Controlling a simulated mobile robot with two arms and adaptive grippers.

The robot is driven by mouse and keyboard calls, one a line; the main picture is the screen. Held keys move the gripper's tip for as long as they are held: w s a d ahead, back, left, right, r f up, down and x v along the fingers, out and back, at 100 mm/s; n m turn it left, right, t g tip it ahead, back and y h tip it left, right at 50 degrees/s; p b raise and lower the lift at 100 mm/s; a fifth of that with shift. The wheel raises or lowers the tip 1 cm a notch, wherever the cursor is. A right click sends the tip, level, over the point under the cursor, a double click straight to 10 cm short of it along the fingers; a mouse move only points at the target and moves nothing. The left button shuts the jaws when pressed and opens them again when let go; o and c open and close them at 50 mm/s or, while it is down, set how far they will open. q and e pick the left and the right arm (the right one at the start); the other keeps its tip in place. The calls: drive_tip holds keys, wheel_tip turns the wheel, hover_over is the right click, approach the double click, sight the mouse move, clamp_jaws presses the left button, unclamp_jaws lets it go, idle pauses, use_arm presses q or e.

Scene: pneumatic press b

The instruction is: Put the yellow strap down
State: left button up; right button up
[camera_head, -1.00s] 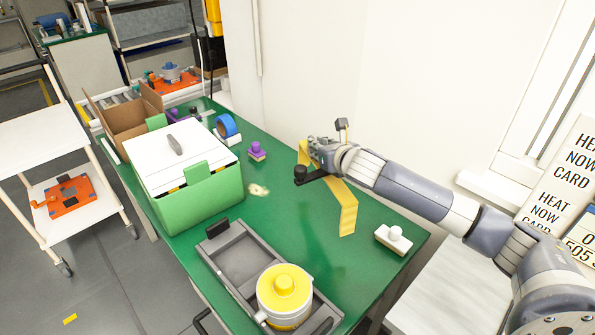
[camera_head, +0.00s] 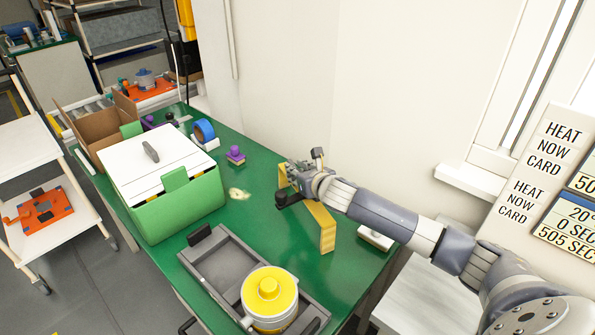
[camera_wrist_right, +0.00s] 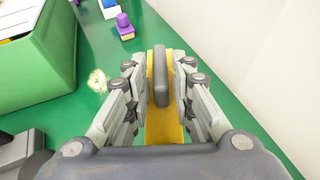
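The yellow strap (camera_head: 322,226) stands bent above the front right of the green table (camera_head: 305,262), with its near end down by the tabletop. My right gripper (camera_head: 290,190) is at the strap's upper part. In the right wrist view the strap (camera_wrist_right: 163,125) runs between the fingers of the right gripper (camera_wrist_right: 160,75). A dark grey bar (camera_wrist_right: 161,82) lies over the strap, between the fingertips. I cannot tell whether the fingers press on the strap or bar. My left gripper is not in view.
A green box (camera_head: 180,205) with a white lid stands left. A grey tray (camera_head: 213,262) holds a yellow-topped pot (camera_head: 270,290) in front. A purple-knobbed block (camera_head: 235,155), blue roll (camera_head: 203,130) and white block (camera_head: 376,238) are on the table. A wall stands behind.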

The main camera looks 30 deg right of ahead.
idle(0.3)
drive_tip(key=v, duration=1.2)
drive_tip(key=shift+r, duration=0.1)
